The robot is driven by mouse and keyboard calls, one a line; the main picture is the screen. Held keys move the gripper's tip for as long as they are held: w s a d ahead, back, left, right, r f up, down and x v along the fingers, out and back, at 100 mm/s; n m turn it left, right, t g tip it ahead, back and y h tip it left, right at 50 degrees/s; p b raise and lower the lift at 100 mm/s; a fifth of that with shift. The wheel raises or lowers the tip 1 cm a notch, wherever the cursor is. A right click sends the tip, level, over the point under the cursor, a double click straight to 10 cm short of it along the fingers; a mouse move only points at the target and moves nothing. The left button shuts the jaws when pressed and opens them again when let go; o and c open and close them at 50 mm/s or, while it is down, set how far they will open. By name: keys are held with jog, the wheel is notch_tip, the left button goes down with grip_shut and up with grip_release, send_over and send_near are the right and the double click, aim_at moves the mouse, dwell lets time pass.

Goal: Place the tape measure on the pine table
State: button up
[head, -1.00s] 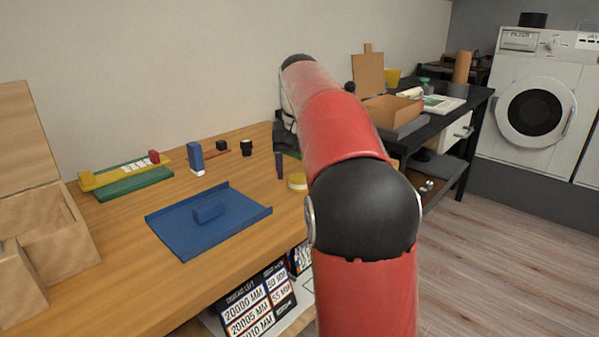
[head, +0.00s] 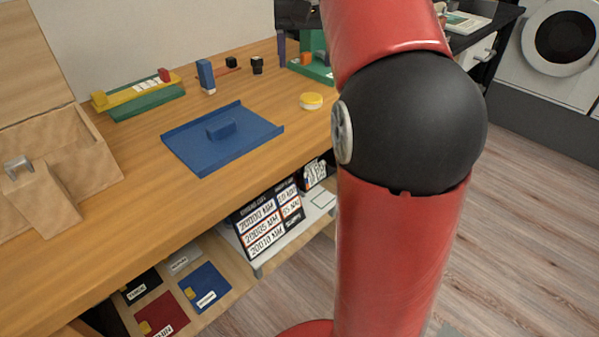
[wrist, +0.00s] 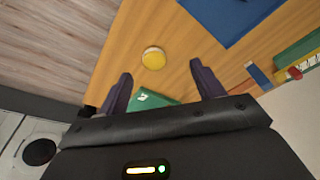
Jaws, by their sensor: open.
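No object is clearly recognisable as a tape measure; a small round yellow-topped disc with a pale side (head: 311,101) lies on the wooden table and might be it. The disc also shows in the wrist view (wrist: 153,57), beyond my fingertips. The wooden table (head: 130,222), light orange-brown, looks like the pine table. My gripper (wrist: 161,69) is open above the table, with nothing held between its two dark purple fingers. A green object with a white mark (wrist: 150,99) shows below, between the fingers. In the head view my arm hides much of the gripper.
A blue tray (head: 190,158) with a raised block lies mid-table. A green and yellow rack (head: 140,98), a blue block (head: 206,76) and a black block (head: 257,65) stand behind. A wooden box (head: 75,150) fills the left. A green stand (head: 318,72) is at the far end.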

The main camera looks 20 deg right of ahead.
jog(key=s+a+f+n+t, duration=0.1)
jog(key=s+a+f+n, duration=0.1)
jog(key=s+a+f, duration=0.3)
jog(key=s+a+f+n+t, duration=0.2)
jog(key=s+a+f, duration=0.4)
jog(key=s+f, duration=0.7)
jog(key=s, duration=0.3)
jog(key=shift+s+a+f+y, duration=0.3)
jog(key=shift+s+f, duration=0.1)
